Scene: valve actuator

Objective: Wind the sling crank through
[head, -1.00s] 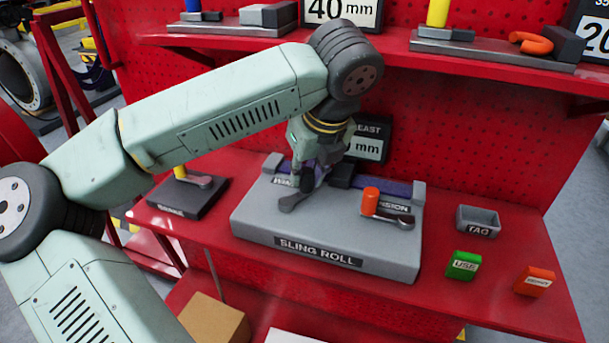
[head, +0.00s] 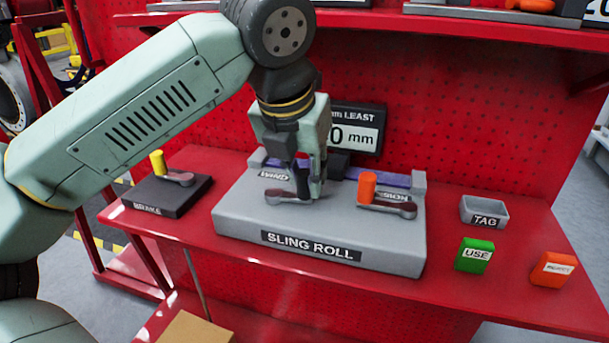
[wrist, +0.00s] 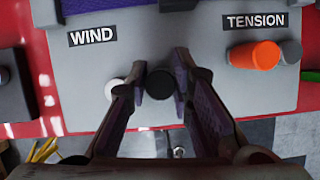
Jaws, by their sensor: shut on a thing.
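The sling roll unit (head: 330,240) is a grey box on the red bench, with a purple sling (head: 345,176) across its back. Its wind crank (head: 285,197) has a grey arm and a black knob; the knob (wrist: 160,84) also shows in the wrist view, below the WIND label (wrist: 92,36). My gripper (head: 308,188) is upright over the unit and shut on this knob, one finger on each side. The orange-knobbed tension crank (head: 368,185) stands to the right, apart from my gripper.
A yellow-handled brake (head: 172,178) is at the left. A grey tag tray (head: 484,211), a green USE block (head: 474,255) and an orange reject block (head: 552,268) are at the right. A display reading mm (head: 352,137) stands behind. A red shelf (head: 480,27) hangs above.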

